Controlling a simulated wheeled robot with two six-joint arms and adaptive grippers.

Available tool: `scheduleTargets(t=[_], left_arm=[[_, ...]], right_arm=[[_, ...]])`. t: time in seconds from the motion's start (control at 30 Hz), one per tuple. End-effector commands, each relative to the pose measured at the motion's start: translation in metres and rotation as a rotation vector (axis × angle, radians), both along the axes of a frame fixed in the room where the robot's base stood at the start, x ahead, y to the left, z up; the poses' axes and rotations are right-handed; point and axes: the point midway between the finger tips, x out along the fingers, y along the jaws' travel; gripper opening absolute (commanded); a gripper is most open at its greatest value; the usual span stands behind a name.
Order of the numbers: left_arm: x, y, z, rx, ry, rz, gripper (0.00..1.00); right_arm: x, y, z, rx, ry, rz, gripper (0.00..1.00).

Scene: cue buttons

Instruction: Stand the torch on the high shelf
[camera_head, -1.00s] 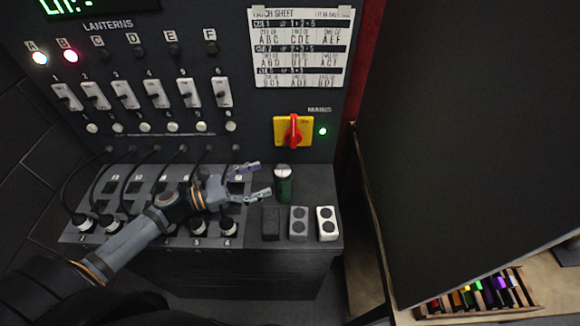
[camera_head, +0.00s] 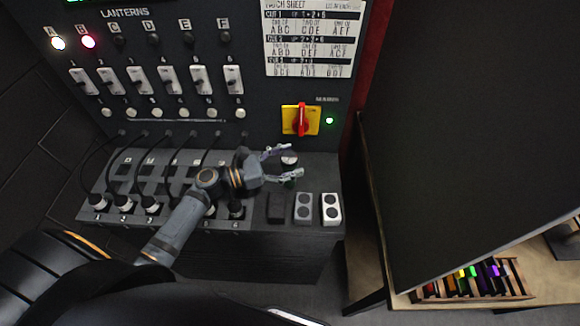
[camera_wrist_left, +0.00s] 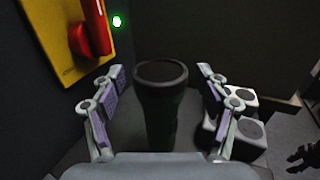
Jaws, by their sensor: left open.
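The torch is a dark green cylinder with a round, wider head, standing upright on the grey console ledge (camera_head: 262,210). In the head view the torch's top (camera_head: 289,159) shows between my left gripper's fingers, and most of its body is hidden. In the left wrist view the torch (camera_wrist_left: 160,105) stands between the two open fingers, with a gap on each side. My left gripper (camera_head: 284,163) is open around it, and its fingers show in the wrist view too (camera_wrist_left: 160,105).
A yellow switch plate with a red knob (camera_head: 301,119) is on the panel behind. Cables and plugs (camera_head: 124,203) fill the ledge's left. A large dark panel (camera_head: 460,130) blocks the right.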

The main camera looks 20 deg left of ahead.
Motion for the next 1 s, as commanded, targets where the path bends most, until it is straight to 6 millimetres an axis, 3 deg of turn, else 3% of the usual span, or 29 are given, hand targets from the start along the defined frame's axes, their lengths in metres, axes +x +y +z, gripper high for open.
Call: scheduleTargets(t=[0.23, 0.8, 1.0], left_arm=[[0.0015, -0.0022, -0.0011, 0.002, 0.001, -0.001, 0.75], [0.0014, -0.0021, -0.0003, 0.0, 0.0, -0.001, 0.01], [0.0013, -0.002, 0.0007, 0.001, -0.001, -0.001, 0.0]], right_arm=[[-0.008, -0.0009, -0.0001, -0.001, 0.013, 0.0, 0.4], [-0.003, -0.0007, 0.0002, -0.001, 0.005, 0.0, 0.4], [-0.0029, 0.0001, -0.0006, 0.0, 0.004, 0.0, 0.4]])
